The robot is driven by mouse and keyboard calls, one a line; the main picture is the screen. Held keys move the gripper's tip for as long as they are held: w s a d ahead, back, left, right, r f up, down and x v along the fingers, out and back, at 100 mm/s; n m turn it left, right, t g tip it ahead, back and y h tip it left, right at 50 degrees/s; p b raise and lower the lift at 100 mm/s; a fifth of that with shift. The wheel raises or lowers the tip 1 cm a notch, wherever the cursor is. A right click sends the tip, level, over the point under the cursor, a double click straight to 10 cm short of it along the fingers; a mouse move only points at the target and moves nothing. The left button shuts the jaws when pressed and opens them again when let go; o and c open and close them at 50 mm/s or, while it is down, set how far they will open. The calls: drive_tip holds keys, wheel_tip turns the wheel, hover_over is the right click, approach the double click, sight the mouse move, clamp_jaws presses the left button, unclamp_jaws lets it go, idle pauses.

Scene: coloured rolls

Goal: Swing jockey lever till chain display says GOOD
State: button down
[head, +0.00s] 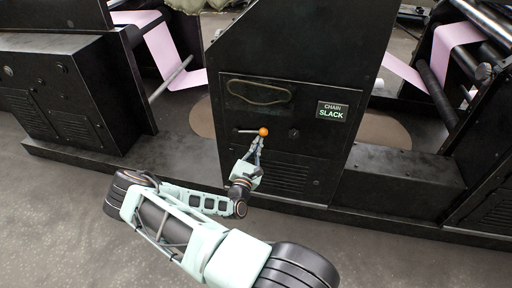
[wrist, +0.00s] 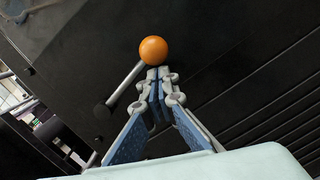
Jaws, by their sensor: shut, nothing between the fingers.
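The jockey lever is a thin metal rod (head: 248,131) with an orange ball knob (head: 263,132) on the front of the black machine. The rod points from its pivot at the left to the knob at the right, nearly level. In the wrist view the knob (wrist: 153,50) is just beyond my fingertips, with the rod (wrist: 125,82) running down left to a dark pivot. My gripper (head: 259,140) is shut and empty, its tips at or just below the knob; I cannot tell if they touch.
An oval chain outline (head: 258,92) is above the lever. A dark round fitting (head: 294,134) is to the right of the knob. Vent slots (head: 284,175) lie below. Pink web (head: 166,50) runs through the machine at the left. Open floor (head: 400,255) lies in front.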

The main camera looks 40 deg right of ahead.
drive_tip(key=p, duration=0.1)
drive_tip(key=r+p, duration=0.1)
drive_tip(key=shift+s+d+r+p, duration=0.15)
drive_tip(key=shift+r+p, duration=0.1)
drive_tip(key=shift+p, duration=0.1)
idle(0.5)
